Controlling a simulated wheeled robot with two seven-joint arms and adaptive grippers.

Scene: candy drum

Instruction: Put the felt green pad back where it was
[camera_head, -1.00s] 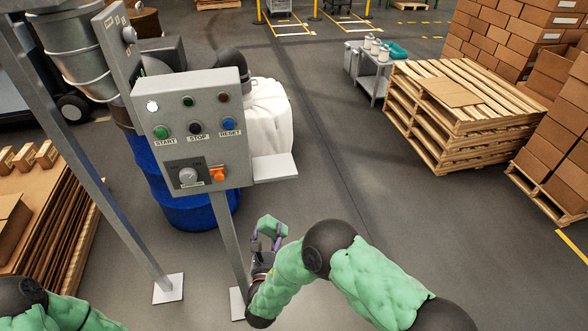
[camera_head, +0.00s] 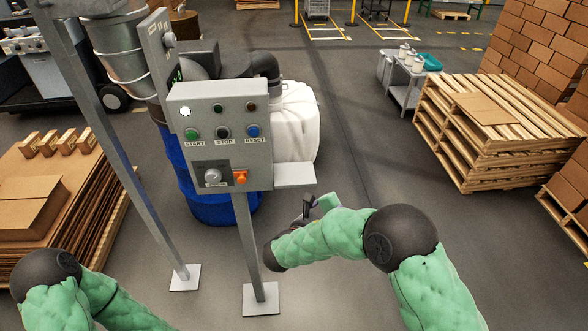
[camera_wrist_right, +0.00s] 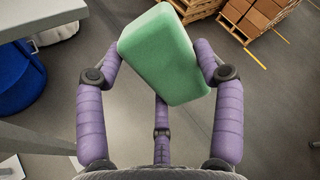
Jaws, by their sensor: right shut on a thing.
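The green felt pad (camera_wrist_right: 160,52) is a thick block with rounded edges, held tilted between the purple fingers of my right gripper (camera_wrist_right: 160,75) in the right wrist view. In the head view the pad (camera_head: 328,202) is small and partly hidden by my right gripper (camera_head: 312,205). It shows just below and right of the small grey shelf (camera_head: 296,176) on the control panel's right side. The shelf looks bare. A grey ledge shows at the top left of the right wrist view (camera_wrist_right: 40,14), apart from the pad. My left gripper is out of view; only part of that arm shows.
The control panel (camera_head: 220,112) with START, STOP and RESET buttons stands on a post (camera_head: 250,245). A blue drum (camera_head: 215,205) and a white container (camera_head: 298,125) are behind it. Stacked pallets (camera_head: 480,140) stand to the right. The floor between is clear.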

